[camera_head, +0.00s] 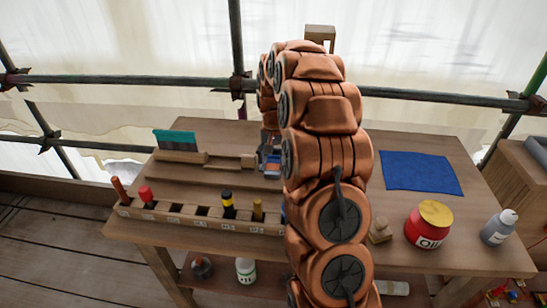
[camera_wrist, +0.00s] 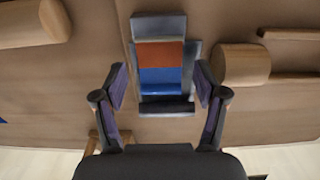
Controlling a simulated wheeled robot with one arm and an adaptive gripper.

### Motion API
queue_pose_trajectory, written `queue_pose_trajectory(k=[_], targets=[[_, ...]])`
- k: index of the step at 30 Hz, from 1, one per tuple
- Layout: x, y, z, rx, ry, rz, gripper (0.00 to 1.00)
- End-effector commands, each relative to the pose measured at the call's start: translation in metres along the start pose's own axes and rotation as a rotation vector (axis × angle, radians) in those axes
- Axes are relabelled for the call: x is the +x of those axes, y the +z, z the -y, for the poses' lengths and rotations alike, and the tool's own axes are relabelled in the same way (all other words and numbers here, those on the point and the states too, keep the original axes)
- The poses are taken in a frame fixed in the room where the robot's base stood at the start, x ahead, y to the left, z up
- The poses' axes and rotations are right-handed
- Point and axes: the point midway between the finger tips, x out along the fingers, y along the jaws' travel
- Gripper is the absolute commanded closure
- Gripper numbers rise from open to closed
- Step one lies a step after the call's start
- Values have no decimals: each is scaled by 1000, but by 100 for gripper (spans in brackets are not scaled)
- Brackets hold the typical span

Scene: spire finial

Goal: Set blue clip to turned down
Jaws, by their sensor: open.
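The blue clip (camera_wrist: 161,80) shows in the wrist view as a blue block below an orange-brown face, set in a grey bracket. Whether it is turned up or down I cannot tell from this angle. My gripper (camera_wrist: 160,72) is open. Its two dark fingers stand left and right of the clip, with a gap on each side, and hold nothing. In the head view my arm hides most of this spot; only a small blue and grey patch shows just left of the arm.
A numbered wooden rack (camera_head: 180,214) with several coloured pegs lies along the front left of the table. A blue cloth (camera_head: 420,172), a red oil can (camera_head: 428,228) and a grey bottle (camera_head: 498,228) stand right.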

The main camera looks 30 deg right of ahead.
Motion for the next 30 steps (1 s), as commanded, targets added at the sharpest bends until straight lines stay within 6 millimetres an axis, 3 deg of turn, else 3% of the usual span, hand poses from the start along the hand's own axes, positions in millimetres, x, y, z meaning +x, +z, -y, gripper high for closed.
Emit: queue_pose_trajectory(k=[2, 18, 30], targets=[[0, 0, 0, 0, 0, 0, 32], [0, 0, 0, 0, 0, 0, 88], [3, -4, 1, 1, 0, 87, 88]])
